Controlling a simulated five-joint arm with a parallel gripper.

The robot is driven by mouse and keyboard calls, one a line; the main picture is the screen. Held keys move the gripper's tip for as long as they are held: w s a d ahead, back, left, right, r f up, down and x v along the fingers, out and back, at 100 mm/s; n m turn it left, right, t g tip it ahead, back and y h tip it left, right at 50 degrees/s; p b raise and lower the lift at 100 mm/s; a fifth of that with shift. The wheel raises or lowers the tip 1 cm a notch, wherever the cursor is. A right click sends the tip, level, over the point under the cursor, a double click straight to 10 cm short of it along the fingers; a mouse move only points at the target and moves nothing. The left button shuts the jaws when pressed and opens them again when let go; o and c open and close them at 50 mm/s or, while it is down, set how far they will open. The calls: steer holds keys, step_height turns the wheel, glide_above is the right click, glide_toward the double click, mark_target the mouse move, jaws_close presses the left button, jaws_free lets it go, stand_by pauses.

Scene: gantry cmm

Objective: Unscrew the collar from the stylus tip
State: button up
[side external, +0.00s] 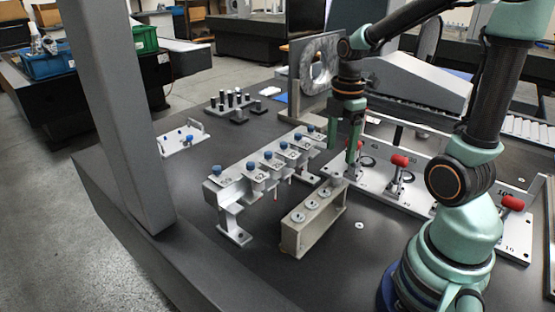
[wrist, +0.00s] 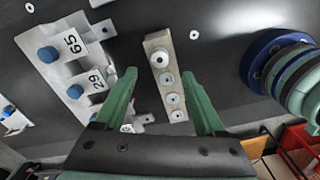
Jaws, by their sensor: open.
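My gripper (side external: 353,168) points down over the far end of a beige block (side external: 294,240) in the side view. In the wrist view its two green fingers (wrist: 162,78) are apart, with the block (wrist: 152,42) showing between them. Several round silver fittings (side external: 311,206) sit in a row along the block's top, also seen in the wrist view (wrist: 160,58). I see nothing held between the fingers. A grey rack (side external: 222,199) with blue-capped, numbered holders (side external: 253,165) stands left of the block. Thin stems hang below some holders. I cannot tell which part is the collar or the stylus tip.
A white plate with red-handled clamps (side external: 400,160) lies close behind and right of my gripper. An upright plate with a large hole (side external: 300,85) stands behind. A grey column (side external: 125,110) rises at the left. Dark table surface is bare in front of the block.

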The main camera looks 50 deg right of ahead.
mark_target(337, 174)
step_height(337, 174, down, 7)
steer(key=shift+r, duration=0.15)
steer(key=shift+c, duration=0.4)
steer(key=c, duration=1)
steer(key=o, duration=0.8)
steer(key=shift+c, duration=0.2)
steer(key=m, duration=0.3)
steer(key=shift+m, duration=0.4)
steer(key=m, duration=0.3)
steer(key=shift+m, duration=0.3)
steer(key=m, duration=0.6)
